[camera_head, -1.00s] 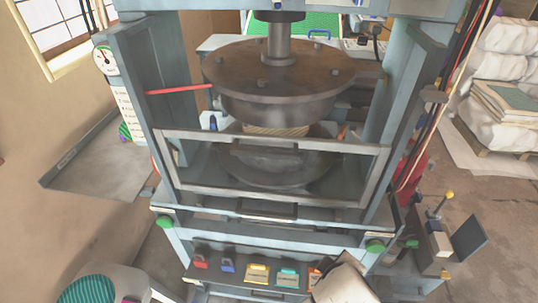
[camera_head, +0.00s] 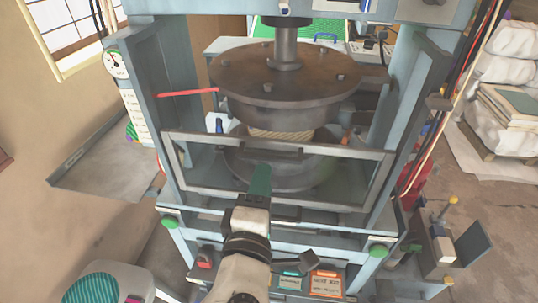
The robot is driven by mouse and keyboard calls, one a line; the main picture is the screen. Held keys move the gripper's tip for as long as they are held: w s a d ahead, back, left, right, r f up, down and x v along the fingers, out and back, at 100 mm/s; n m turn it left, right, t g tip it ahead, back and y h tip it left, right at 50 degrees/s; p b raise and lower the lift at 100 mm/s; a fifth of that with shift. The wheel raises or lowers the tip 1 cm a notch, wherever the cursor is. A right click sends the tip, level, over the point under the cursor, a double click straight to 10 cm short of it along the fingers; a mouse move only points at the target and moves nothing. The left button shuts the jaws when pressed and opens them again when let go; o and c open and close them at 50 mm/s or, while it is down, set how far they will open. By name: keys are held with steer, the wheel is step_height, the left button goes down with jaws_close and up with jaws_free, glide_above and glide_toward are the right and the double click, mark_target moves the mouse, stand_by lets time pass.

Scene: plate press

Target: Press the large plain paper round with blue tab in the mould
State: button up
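The press holds a dark round upper plate (camera_head: 285,78) on a thick ram, above a dark lower mould (camera_head: 320,174). A tan ribbed band (camera_head: 281,134) shows between them. A grey guard frame (camera_head: 376,180) stands across the front of the mould. I cannot see inside the mould, and no paper round is clearly visible. A small blue thing (camera_head: 219,126) shows behind the frame at the left; I cannot tell whether it is a tab. My gripper (camera_head: 261,178) is in front of the guard frame, with dark green fingers pointing up the picture; its opening is hard to see.
Green knobs (camera_head: 170,222) (camera_head: 378,251) sit at both front corners. A row of coloured controls, including an orange label (camera_head: 326,284), lies low at the front, partly behind my arm. A red lever (camera_head: 188,93) sticks out left. A side tray (camera_head: 105,160) is at the left.

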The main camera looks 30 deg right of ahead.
mark_target(268, 160)
steer(key=x, duration=0.7)
steer(key=shift+w+d+p, duration=0.2)
steer(key=shift+p, duration=0.2)
jaws_close()
